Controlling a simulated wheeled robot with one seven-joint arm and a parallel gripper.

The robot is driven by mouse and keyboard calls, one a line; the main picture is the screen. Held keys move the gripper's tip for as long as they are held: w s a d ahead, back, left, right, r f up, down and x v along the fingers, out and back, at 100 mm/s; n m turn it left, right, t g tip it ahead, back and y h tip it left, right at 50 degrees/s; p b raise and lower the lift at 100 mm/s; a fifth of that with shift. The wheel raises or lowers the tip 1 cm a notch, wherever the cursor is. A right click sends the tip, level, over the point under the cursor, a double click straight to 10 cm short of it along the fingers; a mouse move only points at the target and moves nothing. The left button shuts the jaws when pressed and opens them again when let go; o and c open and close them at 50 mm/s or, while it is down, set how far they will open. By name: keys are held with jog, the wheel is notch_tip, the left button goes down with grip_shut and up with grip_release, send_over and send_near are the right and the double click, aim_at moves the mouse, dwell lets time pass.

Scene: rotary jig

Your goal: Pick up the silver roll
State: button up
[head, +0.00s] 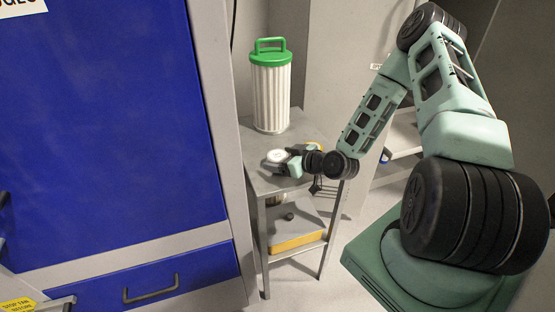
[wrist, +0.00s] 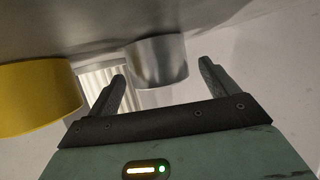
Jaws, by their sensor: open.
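The silver roll (wrist: 160,62) shows in the wrist view as a short, shiny metallic cylinder, just beyond the fingertips and between their lines. My gripper (wrist: 161,76) is open and empty, one finger to each side of the roll's near face, and no contact is visible. In the head view my gripper (head: 294,166) is low over the small grey table. A round, pale-topped object (head: 277,156) sits at its tip there; I cannot tell whether this is the silver roll. The gripper and wrist hide part of that spot.
A yellow roll (wrist: 38,95) is close on the left in the wrist view. A white ribbed canister with a green lid (head: 270,90) stands at the back of the grey table (head: 262,186). A large blue cabinet (head: 110,130) fills the left.

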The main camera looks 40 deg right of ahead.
jog(key=shift+x, duration=1.25)
jog(key=c, duration=1.2)
jog(key=shift+o, duration=0.2)
jog(key=shift+r, duration=0.15)
